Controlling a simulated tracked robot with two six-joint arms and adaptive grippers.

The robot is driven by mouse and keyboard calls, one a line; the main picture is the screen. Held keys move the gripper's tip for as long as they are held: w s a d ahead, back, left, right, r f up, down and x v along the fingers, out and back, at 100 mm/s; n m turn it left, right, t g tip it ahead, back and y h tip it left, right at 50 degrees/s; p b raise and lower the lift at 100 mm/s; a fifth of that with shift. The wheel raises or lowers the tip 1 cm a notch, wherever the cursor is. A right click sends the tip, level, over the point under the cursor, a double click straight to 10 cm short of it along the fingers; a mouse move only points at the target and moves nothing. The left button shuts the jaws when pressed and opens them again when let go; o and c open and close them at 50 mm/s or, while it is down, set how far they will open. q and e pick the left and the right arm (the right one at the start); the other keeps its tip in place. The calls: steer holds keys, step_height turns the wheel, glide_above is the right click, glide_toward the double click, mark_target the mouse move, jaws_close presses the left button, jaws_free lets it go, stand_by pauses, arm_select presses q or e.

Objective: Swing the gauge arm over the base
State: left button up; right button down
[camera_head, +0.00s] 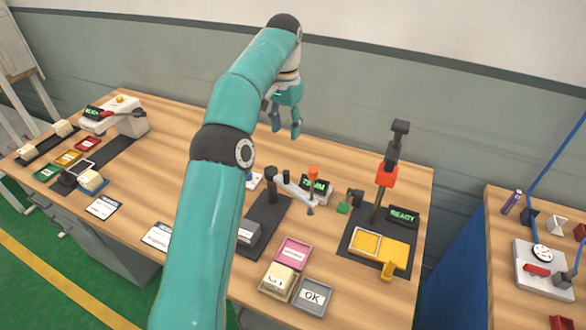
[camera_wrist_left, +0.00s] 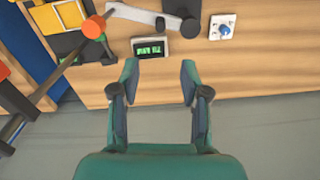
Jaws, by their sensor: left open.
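The grey gauge arm (camera_head: 297,191) reaches right from a black post (camera_head: 271,185) on a dark base (camera_head: 262,222). Its free end, with an orange knob (camera_head: 313,173) and a probe below, stands off to the right of the base. In the left wrist view the gauge arm (camera_wrist_left: 137,13) and orange knob (camera_wrist_left: 94,27) show at the top. My left gripper (camera_head: 286,124) is open and empty, above the table's far edge and behind the gauge arm. Its spread fingers (camera_wrist_left: 159,78) show in the wrist view, apart from the arm. My right gripper is out of view.
A small green-lit display (camera_head: 316,186) stands behind the gauge arm. Pink and grey trays (camera_head: 313,296) lie in front. A tall press-like stand (camera_head: 388,176) with a yellow fixture (camera_head: 367,242) stands to the right.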

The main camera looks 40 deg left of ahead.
arm_select(q)
steer(key=b, duration=0.3)
glide_above(286, 172)
step_height(286, 172, down, 6)
step_height(286, 172, down, 9)
steer(key=shift+f, duration=0.8)
steer(key=shift+c, duration=0.2)
jaws_close()
